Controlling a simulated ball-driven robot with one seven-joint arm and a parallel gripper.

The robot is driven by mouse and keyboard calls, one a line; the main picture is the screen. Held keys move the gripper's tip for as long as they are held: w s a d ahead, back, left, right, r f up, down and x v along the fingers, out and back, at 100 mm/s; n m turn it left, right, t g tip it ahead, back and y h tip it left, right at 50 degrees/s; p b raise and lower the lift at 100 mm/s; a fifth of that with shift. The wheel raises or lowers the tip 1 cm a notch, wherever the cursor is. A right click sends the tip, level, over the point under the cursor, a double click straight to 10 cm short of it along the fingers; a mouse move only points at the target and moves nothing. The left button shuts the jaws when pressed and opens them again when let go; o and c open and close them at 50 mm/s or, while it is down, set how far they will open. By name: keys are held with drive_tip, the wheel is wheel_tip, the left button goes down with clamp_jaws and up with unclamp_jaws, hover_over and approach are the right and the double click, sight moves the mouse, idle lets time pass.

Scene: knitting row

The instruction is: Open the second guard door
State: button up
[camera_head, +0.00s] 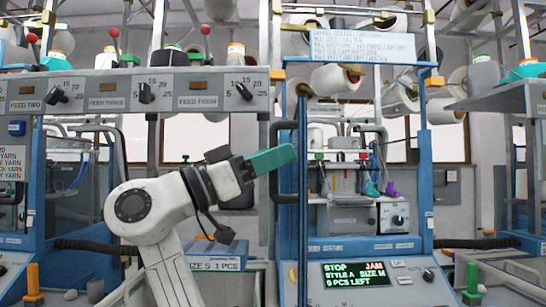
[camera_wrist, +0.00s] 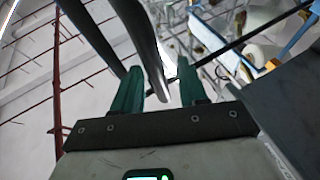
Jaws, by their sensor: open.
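The guard door (camera_head: 303,190) of the middle machine appears as a tall dark upright frame edge in the head view. A dark bracket-like handle (camera_head: 273,160) stands out at its left side. My gripper (camera_head: 292,153) is at the handle's height, its teal fingers pointing right and overlapping it in the picture. In the wrist view the two teal fingers of my gripper (camera_wrist: 159,70) are apart, with a dark curved bar (camera_wrist: 150,40) between them. I cannot tell whether the fingers touch it.
Blue posts (camera_head: 425,180) frame the machine. A feed panel (camera_head: 140,92) with knobs runs above my arm. A right-hand machine shelf (camera_head: 505,98) and a left-hand blue frame flank it.

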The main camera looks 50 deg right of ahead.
drive_tip(key=w+d+v, duration=0.1)
drive_tip(key=w+v, duration=0.1)
drive_tip(key=v, duration=0.9)
drive_tip(key=shift+w+a+f, duration=0.2)
drive_tip(key=shift+w, duration=0.05)
idle(0.7)
idle(0.4)
